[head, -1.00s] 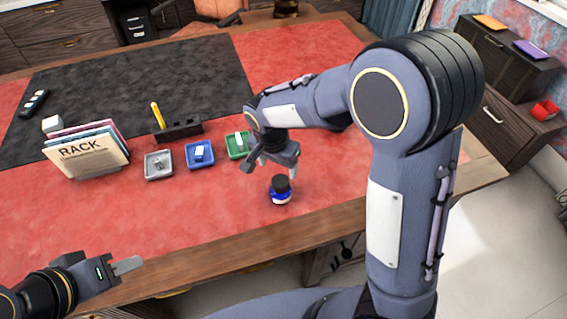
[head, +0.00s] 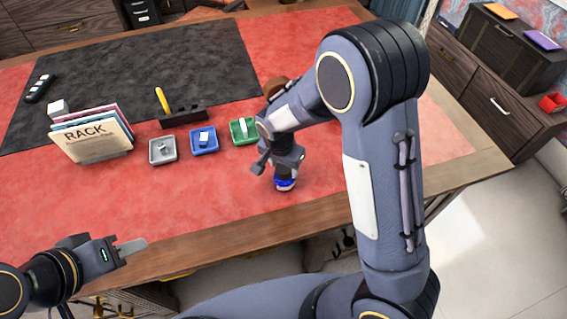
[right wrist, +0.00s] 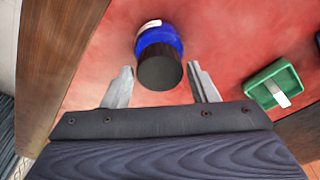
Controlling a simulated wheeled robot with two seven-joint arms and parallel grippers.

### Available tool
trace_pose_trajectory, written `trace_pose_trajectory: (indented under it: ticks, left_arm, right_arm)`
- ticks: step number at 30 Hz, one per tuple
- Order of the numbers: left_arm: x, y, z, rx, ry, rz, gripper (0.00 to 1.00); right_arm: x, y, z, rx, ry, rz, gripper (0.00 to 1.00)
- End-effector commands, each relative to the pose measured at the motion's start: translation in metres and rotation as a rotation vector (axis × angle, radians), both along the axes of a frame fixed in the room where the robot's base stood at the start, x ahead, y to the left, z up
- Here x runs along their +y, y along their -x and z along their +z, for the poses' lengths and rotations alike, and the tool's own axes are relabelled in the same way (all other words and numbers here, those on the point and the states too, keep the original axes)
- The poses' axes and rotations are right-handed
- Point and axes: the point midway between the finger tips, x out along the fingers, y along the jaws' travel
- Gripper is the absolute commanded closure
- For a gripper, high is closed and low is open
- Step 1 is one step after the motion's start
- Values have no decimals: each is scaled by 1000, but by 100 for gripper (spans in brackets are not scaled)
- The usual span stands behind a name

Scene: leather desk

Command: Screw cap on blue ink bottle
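The blue ink bottle (head: 286,184) stands on the red desk top near the front edge. In the right wrist view its blue body (right wrist: 158,38) shows with a dark cap (right wrist: 160,70) on top of it; how tightly the cap sits cannot be told. My right gripper (right wrist: 164,84) is open, with one finger on each side of the cap and a gap on both sides. In the head view my right gripper (head: 275,172) hides much of the bottle's top. My left gripper (head: 130,247) is at the lower left, away from the bottle; its finger gap cannot be made out.
Grey (head: 162,150), blue (head: 203,140) and green (head: 243,131) trays with small items stand behind the bottle. A folder rack (head: 95,140) and a dark holder with a yellow pen (head: 163,102) stand further left. The red surface left of the bottle is clear.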

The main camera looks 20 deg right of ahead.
Motion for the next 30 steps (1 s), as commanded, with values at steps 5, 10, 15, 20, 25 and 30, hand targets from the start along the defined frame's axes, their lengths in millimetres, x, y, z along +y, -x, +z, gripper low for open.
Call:
trace_pose_trajectory:
  ticks: [5,10,15,20,25,30]
  left_arm:
    - [0,0,0,0,0,0,64]
    - [0,0,0,0,0,0,64]
    - [0,0,-1,0,0,0,64]
    - [0,0,-2,0,0,0,64]
    - [0,0,-2,0,0,0,64]
    - [0,0,0,0,0,0,64]
  right_arm:
    - [0,0,0,0,0,0,71]
    - [0,0,0,0,0,0,78]
    - [0,0,-1,0,0,0,78]
    - [0,0,-1,0,0,0,78]
    - [1,-1,-2,0,3,-169,78]
    - [0,-1,-1,1,2,-349,78]
